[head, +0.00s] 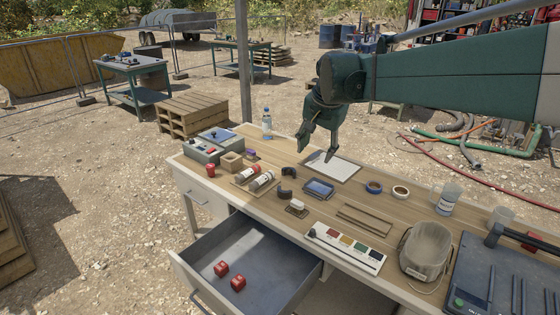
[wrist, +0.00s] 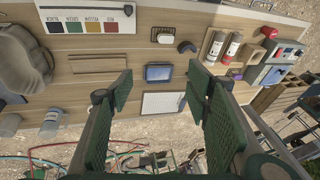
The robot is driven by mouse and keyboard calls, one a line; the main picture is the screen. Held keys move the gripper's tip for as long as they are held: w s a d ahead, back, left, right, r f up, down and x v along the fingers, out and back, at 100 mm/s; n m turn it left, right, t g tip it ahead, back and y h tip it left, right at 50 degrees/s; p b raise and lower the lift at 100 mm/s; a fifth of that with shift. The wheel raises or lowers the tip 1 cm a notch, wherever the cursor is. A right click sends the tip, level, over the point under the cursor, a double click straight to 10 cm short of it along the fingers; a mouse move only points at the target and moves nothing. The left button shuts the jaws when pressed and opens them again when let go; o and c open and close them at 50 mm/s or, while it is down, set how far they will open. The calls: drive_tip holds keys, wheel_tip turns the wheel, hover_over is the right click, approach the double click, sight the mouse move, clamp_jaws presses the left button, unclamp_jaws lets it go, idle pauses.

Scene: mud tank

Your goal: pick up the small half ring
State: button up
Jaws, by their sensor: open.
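Two dark half rings lie on the wooden table, left of the white sheet: one farther back (head: 289,173) and one nearer the front (head: 284,193), which looks larger, though their sizes are hard to compare. The front one also shows in the wrist view (wrist: 187,47); the other seems hidden there behind a finger. My gripper (head: 318,152) is open and empty, above the white sheet (head: 343,170) and to the right of the half rings. In the wrist view its two fingers (wrist: 160,74) are wide apart with nothing between them but the table below.
An open drawer (head: 290,268) with red cubes juts out in front.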

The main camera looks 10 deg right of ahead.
drive_tip(key=w+f+m+g+p, duration=0.1)
drive_tip(key=w+m+p, duration=0.15)
drive_tip(key=w, duration=0.95)
drive_tip(key=m+g+p, duration=0.3)
drive_tip(key=m+p, duration=0.2)
drive_tip(key=m, duration=0.4)
hover_over(290, 172)
drive_tip(key=s, duration=0.1)
wheel_tip(290, 172, down, 26)
drive_tip(key=shift+a+f, duration=0.2)
drive_tip(key=shift+a, duration=0.1)
drive_tip(key=shift+s, duration=0.1)
drive_tip(key=shift+f, duration=1.25)
drive_tip(key=shift+f, duration=0.1)
